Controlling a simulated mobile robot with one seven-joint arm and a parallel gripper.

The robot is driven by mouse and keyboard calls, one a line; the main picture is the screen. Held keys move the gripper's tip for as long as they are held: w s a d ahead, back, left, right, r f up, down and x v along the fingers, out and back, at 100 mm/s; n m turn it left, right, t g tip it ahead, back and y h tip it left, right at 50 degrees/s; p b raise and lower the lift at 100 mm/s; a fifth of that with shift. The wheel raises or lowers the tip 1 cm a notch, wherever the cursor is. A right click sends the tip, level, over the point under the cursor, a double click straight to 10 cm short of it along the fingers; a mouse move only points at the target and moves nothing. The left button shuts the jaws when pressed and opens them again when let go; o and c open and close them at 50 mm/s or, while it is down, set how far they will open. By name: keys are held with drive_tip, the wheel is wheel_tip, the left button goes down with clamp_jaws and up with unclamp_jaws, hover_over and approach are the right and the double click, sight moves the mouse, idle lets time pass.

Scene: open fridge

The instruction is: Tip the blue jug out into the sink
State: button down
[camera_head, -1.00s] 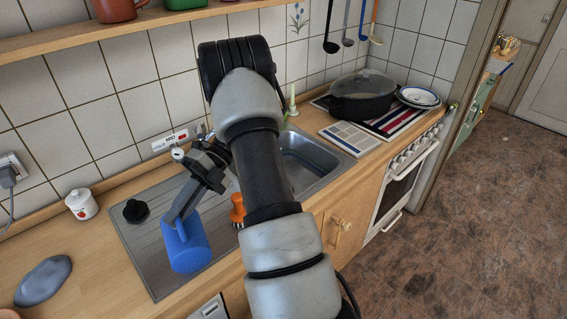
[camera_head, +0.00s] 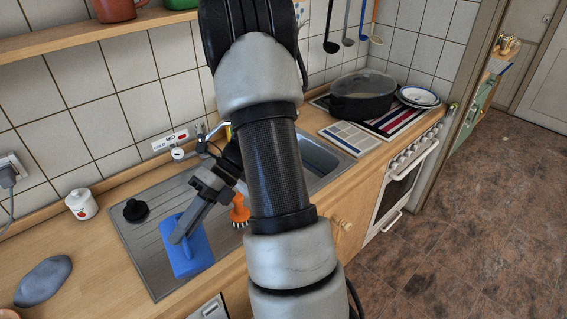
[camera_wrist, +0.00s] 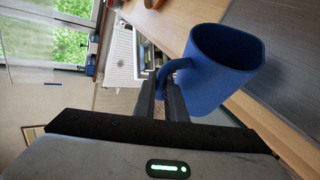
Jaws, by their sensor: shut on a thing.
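The blue jug (camera_head: 187,252) is over the ribbed drainboard, left of the sink basin, in the head view. My gripper (camera_head: 178,238) is shut on its handle. In the wrist view the blue jug (camera_wrist: 222,66) is large, with its handle between the fingers of my gripper (camera_wrist: 165,92). Its contents do not show. The sink (camera_head: 318,163) is partly hidden behind my arm; only the right part of its basin shows. I cannot tell whether the jug touches the drainboard.
An orange brush (camera_head: 239,210) stands between the jug and the basin. A black stopper (camera_head: 136,211) lies on the drainboard. A white canister (camera_head: 81,204) and a grey stone-like object (camera_head: 43,281) are at the left. A black pot (camera_head: 362,97) sits at the right.

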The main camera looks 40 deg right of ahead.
sight(189, 249)
drive_tip(key=shift+s+a+n+t, duration=0.25)
drive_tip(key=shift+s+t, duration=0.25)
drive_tip(key=shift+s, duration=0.25)
drive_tip(key=shift+d, duration=0.1)
drive_tip(key=shift+s+a+f+n+t+h+b, duration=0.2)
drive_tip(key=shift+s+n+t+h+b, duration=0.15)
drive_tip(key=shift+s+b, duration=0.25)
drive_tip(key=shift+s+a+f+n+t+h+b, duration=0.1)
drive_tip(key=shift+s+f+n+t+h+b, duration=0.2)
drive_tip(key=shift+b, duration=0.35)
drive_tip(key=shift+s+r+t, duration=0.2)
drive_tip(key=shift+s+t, duration=0.05)
drive_tip(key=shift+t, duration=0.1)
